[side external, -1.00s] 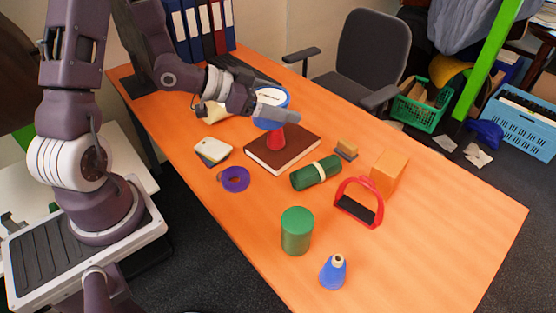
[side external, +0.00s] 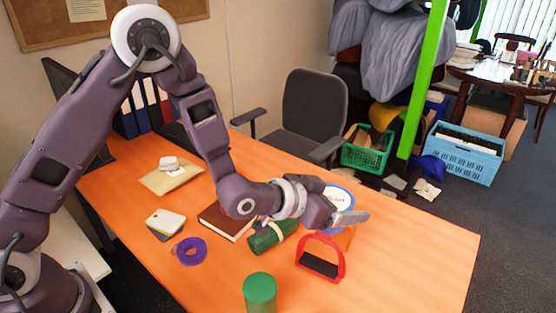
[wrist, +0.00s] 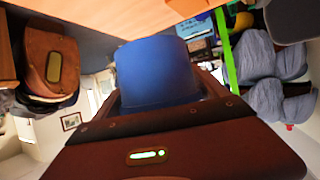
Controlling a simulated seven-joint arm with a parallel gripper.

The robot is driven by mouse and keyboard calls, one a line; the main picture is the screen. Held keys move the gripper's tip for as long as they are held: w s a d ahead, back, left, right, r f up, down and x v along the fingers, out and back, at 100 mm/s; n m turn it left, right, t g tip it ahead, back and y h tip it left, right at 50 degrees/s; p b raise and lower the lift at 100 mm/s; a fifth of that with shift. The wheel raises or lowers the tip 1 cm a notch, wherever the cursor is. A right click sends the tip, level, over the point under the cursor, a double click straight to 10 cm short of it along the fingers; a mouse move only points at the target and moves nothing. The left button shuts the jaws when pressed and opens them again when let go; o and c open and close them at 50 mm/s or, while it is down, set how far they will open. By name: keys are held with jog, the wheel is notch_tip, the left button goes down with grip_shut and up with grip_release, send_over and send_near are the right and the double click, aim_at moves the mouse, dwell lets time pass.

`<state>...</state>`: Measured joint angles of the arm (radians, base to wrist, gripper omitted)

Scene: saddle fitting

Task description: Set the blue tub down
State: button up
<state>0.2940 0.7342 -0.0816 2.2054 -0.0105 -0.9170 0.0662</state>
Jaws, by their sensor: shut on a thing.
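The blue tub (side external: 342,193), with a white lid and a blue rim, is held up over the right part of the orange table (side external: 415,255). My gripper (side external: 346,216) is shut on it, and the forearm and fingers cover part of it in the side view. In the wrist view the tub's plain blue wall (wrist: 155,72) fills the space between the fingers.
A green roll (side external: 270,236), brown book (side external: 224,221), purple tape ring (side external: 189,251) and green cylinder (side external: 260,292) lie to the left. The table's right end looks clear. An office chair (side external: 314,105) stands behind.

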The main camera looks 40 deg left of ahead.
jog(key=s+d+f, duration=0.5)
jog(key=d+f, duration=0.2)
jog(key=d, duration=0.1)
jog(key=s+d+f, duration=0.6)
jog(key=d+f, duration=0.2)
jog(key=d, duration=0.1)
jog(key=shift+a+f, duration=0.1)
jog(key=shift+f, duration=3.05)
jog(key=shift+f, duration=0.55)
jog(key=o, duration=1.6)
jog(key=shift+f, duration=0.1)
notch_tip(320, 180, up, 10)
jog(key=shift+r, duration=0.1)
